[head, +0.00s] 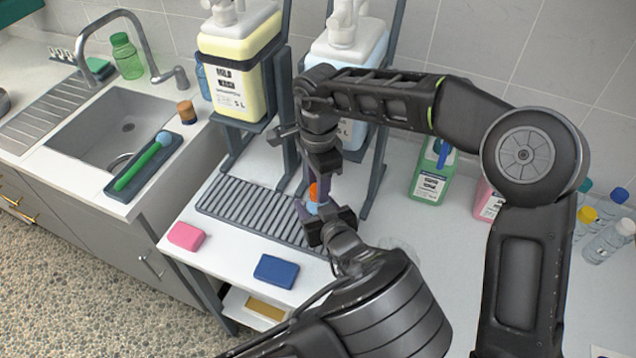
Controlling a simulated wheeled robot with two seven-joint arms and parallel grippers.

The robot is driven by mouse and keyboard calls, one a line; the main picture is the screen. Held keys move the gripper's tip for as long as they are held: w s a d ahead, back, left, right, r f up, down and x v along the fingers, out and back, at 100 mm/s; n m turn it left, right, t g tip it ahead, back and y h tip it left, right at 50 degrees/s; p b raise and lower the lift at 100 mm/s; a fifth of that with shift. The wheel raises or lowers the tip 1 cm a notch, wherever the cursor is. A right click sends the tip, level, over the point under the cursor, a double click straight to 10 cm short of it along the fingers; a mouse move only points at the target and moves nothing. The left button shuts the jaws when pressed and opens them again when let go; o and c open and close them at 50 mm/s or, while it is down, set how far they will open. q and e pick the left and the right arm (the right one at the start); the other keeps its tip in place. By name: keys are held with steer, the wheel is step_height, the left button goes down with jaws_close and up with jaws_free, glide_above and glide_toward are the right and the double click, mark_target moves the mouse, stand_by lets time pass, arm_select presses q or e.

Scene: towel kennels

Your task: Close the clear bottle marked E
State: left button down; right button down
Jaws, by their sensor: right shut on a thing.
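My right gripper (318,178) reaches down from above, over the drain rack, and is shut on a small orange cap (313,191). My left gripper (322,213) comes up from below, just under the right one. A small pale-blue piece (312,208) shows between its fingers, below the orange cap. It may be part of a bottle, but the arms hide most of it. I cannot tell whether the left fingers grip it or whether the cap touches it. No letter E is readable here.
Jugs of yellow (232,75) and pale-blue (345,50) liquid stand on dark stands behind the drain rack (245,208). A green bottle (430,175) and several capped clear bottles (608,242) stand right. Pink (186,236) and blue (276,270) sponges lie at the front edge.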

steer(key=m, duration=0.3)
steer(key=shift+m, duration=0.3)
steer(key=c, duration=1)
jaws_free()
steer(key=shift+r, duration=2.25)
steer(key=shift+c, duration=0.3)
